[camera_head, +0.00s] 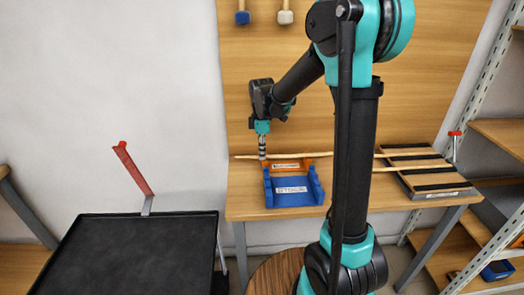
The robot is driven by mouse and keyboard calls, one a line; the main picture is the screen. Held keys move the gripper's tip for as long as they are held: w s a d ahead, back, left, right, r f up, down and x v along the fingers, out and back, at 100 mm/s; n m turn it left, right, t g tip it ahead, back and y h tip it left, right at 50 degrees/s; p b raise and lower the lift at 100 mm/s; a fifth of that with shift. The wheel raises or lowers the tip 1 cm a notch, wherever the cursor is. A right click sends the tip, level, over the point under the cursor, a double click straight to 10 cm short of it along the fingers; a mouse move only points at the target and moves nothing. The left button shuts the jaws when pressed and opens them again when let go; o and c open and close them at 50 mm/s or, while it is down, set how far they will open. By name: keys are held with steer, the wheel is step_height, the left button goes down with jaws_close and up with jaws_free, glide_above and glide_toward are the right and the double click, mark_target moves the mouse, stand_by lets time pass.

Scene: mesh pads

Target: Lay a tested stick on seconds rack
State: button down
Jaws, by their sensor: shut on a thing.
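My gripper (262,156) points straight down over the workbench and is shut on a thin, pale wooden stick (300,154). The stick runs level across the picture, just above or behind an orange rack (307,164). A blue rack (316,189) with a white label stands in front of the orange one. My arm hides the stick's right part. A pale stick length (408,155) shows on the far side of my arm; I cannot tell whether it is the same stick.
A slatted wooden rack with black strips (436,192) stands at the bench's right. The wooden bench (246,205) has bare room left of the blue rack. A black tray table (140,262) with a red-handled lever is at lower left. Two mallets (243,17) (285,17) hang on the back panel.

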steer(key=shift+s+f, duration=0.1)
steer(key=shift+s, duration=0.05)
steer(key=c, duration=1.5)
jaws_free()
step_height(320, 180, up, 12)
